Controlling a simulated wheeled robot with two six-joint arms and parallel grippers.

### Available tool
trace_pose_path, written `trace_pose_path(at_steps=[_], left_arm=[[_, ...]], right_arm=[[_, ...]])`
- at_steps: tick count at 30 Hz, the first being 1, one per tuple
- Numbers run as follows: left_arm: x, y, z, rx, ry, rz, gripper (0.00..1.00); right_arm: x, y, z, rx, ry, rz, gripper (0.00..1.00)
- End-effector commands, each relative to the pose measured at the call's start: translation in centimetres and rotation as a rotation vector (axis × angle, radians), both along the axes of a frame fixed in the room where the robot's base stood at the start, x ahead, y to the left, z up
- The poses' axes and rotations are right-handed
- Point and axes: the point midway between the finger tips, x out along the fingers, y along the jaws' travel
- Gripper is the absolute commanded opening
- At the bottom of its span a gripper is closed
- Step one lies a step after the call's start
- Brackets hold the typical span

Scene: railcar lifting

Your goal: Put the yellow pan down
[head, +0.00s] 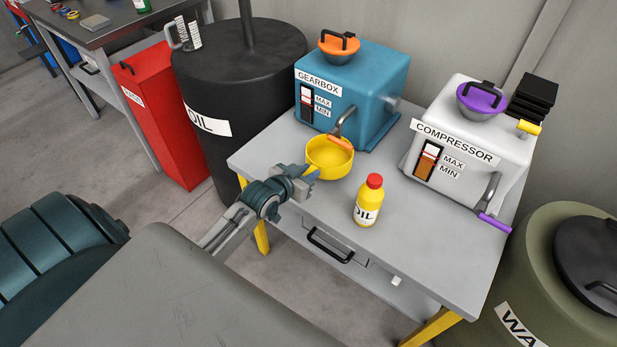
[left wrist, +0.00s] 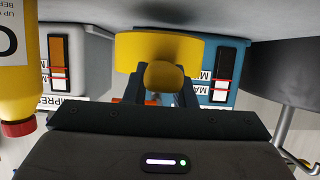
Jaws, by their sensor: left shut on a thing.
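The yellow pan (head: 325,164) is at the left part of the grey table (head: 405,235), in front of the blue gearbox (head: 345,90) and below its spout. My left gripper (head: 307,180) is shut on the pan's handle, at the pan's near left side. The left wrist view is upside down and shows the yellow pan (left wrist: 160,46) with its round handle end between the fingers. The pan looks level and close to the table top; I cannot tell whether it touches. My right gripper is in neither view.
A yellow oil bottle (head: 368,203) with a red cap stands right of the pan. The white compressor (head: 470,135) is at the back right. A black oil barrel (head: 235,85) stands left of the table. The table's front right is clear.

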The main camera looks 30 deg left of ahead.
Motion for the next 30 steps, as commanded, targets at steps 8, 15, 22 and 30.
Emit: trace_pose_path(at_steps=[8,15,22,30], left_arm=[[0.5,0.1,-1.8,-0.004,0.002,0.002,0.0],[0.5,0.1,-3.5,-0.001,-0.002,0.0,0.0],[0.5,0.1,-3.9,-0.001,-0.001,0.0,0.0],[0.5,0.1,-3.9,-0.001,0.0,0.0,0.45]], right_arm=[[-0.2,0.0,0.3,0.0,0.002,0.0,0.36],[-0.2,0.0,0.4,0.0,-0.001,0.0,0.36],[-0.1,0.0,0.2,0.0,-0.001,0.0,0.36],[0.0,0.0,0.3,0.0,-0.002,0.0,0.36]])
